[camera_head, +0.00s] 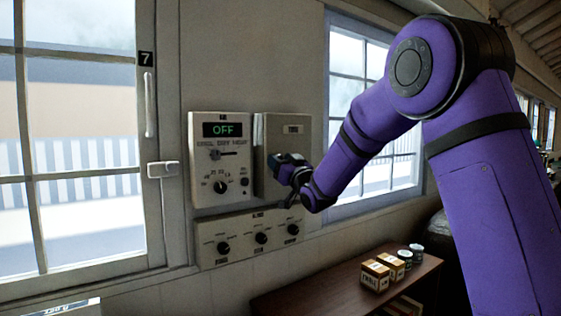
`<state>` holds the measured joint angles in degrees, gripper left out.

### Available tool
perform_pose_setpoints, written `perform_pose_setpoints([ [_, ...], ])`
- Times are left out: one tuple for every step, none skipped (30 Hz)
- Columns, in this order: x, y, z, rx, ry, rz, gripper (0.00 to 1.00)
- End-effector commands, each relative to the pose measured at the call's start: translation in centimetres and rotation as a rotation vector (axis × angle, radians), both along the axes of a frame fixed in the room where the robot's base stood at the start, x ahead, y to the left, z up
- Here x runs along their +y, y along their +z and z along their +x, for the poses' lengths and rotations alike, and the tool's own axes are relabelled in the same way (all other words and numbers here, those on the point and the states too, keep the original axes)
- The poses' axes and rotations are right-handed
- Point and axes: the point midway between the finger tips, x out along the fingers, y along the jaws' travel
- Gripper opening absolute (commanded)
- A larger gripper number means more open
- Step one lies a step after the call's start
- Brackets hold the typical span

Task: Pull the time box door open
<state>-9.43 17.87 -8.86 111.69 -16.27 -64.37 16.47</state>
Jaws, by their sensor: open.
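The time box (292,130) is a grey box on the wall with a small dark label near its top. Its door looks closed. My purple arm reaches in from the right, and my gripper (274,163) is at the front of the door, around its middle height. The gripper is open. It covers part of the door, so any handle there is hidden, and I cannot tell whether the fingers touch the door.
Left of the time box is a panel (203,179) with an "OFF" display, a slider and a knob. Below is a panel (211,256) with three knobs. A brown shelf (330,290) holds small boxes (375,276) and cans (416,252). Windows flank the wall.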

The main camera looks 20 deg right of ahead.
Motion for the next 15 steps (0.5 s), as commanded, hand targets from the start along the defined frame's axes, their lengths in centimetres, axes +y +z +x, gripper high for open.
perform_pose_setpoints([
  [0.1,0.08,0.25,0.0,0.0,0.0,0.52],
  [0.13,0.12,0.35,0.001,0.0,0.0,0.52],
  [0.15,0.17,0.43,0.0,0.0,0.0,0.52],
  [0.17,0.2,0.47,0.0,0.0,0.0,0.52],
  [0.16,0.22,0.5,0.0,0.0,0.0,0.52],
  [0.17,0.23,0.51,0.0,0.0,0.0,0.52],
  [0.17,0.23,0.51,0.0,0.0,0.0,0.52],
  [0.17,0.23,0.51,0.0,0.0,0.0,0.52],
  [0.16,0.23,0.51,0.0,-0.001,0.0,0.52],
  [0.16,0.23,0.51,0.0,-0.001,0.0,0.52],
  [0.15,0.23,0.5,0.0,-0.001,0.0,0.52],
  [0.15,0.23,0.5,0.0,-0.001,0.0,0.45],
  [0.15,0.23,0.5,0.0,-0.001,0.0,0.38],
  [0.15,0.24,0.5,0.0,-0.001,0.0,0.31],
  [0.15,0.22,0.49,0.0,-0.001,0.0,0.22],
])
